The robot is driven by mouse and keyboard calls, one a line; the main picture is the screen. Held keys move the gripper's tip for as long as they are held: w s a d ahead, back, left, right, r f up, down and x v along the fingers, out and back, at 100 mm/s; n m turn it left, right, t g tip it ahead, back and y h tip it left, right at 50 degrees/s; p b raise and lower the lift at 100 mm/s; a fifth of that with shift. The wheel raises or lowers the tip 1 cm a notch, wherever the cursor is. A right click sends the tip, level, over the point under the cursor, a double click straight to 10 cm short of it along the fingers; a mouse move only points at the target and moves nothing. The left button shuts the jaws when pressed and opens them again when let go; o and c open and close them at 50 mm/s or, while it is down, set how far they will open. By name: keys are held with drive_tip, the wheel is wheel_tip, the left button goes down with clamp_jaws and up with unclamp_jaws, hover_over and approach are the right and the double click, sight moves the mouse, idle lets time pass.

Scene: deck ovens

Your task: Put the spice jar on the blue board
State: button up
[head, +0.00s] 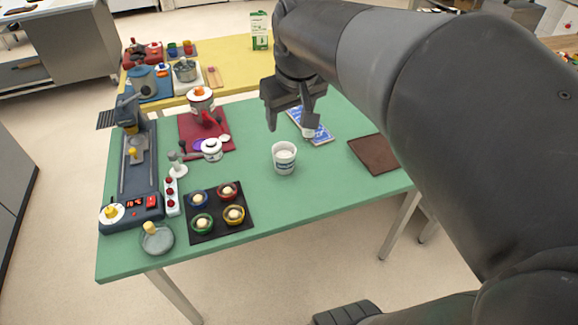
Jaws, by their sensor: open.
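My gripper (290,123) hangs over the back half of the green table with its fingers apart and nothing seen between them. A flat blue board (322,137) with white markings lies on the table behind and right of the fingers. A small whitish object (309,131) shows on it just below the right finger, which partly hides it. It may be the spice jar, but I cannot tell. A white cup-like container (284,157) with a dark label stands on the bare green top, in front of the gripper and apart from the board.
A brown board (374,154) lies at the right edge of the green table (300,195). A black tray (220,228) with several small bowls sits front left. A red board (190,131) with pots is behind it. The front right tabletop is clear.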

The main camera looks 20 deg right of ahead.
drive_tip(key=s+a+f+m+t, duration=0.1)
drive_tip(key=s+a+f, duration=0.2)
drive_tip(key=s, duration=1)
wheel_tip(320, 180, down, 2)
drive_tip(key=shift+s+a+f+m+t, duration=0.15)
drive_tip(key=shift+f+m+t, duration=0.05)
drive_tip(key=shift+m+t, duration=0.1)
drive_tip(key=shift+o, duration=0.4)
drive_tip(key=shift+r, duration=0.1)
